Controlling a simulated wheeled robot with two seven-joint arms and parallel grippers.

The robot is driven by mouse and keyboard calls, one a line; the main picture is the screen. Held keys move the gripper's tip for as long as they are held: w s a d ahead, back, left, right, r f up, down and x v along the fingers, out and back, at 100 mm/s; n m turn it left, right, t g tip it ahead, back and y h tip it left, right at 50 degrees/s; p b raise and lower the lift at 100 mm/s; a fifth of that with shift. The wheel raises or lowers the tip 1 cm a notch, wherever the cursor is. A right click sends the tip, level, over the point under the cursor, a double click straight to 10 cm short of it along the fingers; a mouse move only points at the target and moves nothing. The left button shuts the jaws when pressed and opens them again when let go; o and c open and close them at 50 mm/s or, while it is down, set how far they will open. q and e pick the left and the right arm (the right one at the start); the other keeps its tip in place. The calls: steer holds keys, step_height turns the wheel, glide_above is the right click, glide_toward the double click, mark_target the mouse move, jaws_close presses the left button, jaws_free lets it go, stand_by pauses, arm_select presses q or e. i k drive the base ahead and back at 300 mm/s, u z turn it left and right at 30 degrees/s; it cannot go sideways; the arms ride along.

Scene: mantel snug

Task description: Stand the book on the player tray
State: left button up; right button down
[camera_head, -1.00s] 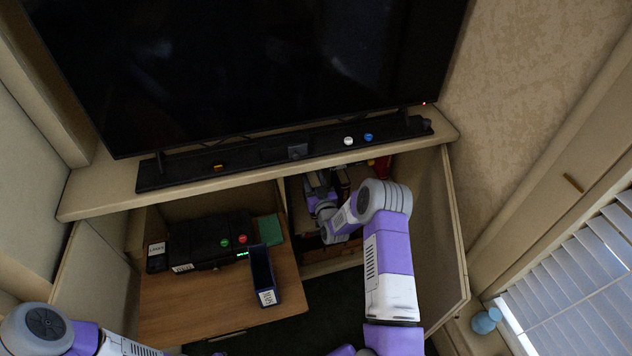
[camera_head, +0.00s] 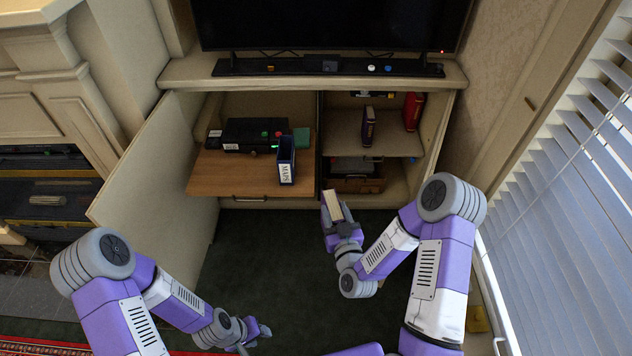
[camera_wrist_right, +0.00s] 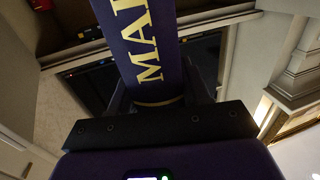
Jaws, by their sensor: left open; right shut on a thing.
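My right gripper (camera_head: 343,228) is shut on a book (camera_head: 333,206) with a dark cover and pale page edges. It holds the book out in front of the cabinet, above the dark green floor. The right wrist view shows the book's dark blue spine (camera_wrist_right: 145,45) with gold letters starting "MA", rising from between the jaws. The player tray (camera_head: 220,178) is a wooden board at the left of the cabinet. It carries a black player (camera_head: 248,133), a dark blue holder (camera_head: 286,160) labelled MAPS and a green block (camera_head: 301,138). My left gripper (camera_head: 252,333) is open, low over the floor.
Right of the tray, the cabinet shelf (camera_head: 395,146) holds a dark book (camera_head: 368,126) and a red book (camera_head: 412,110). A brown box (camera_head: 356,182) sits below. The open left door (camera_head: 150,170) and the window blinds (camera_head: 565,170) flank the free floor (camera_head: 265,260).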

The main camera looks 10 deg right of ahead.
mark_target(237, 172)
steer(key=u, duration=0.5)
steer(key=k, duration=0.65)
steer(key=u, duration=0.95)
steer(key=i, duration=0.9)
steer(key=z, duration=0.35)
steer(key=i, duration=0.75)
steer(key=z, duration=0.5)
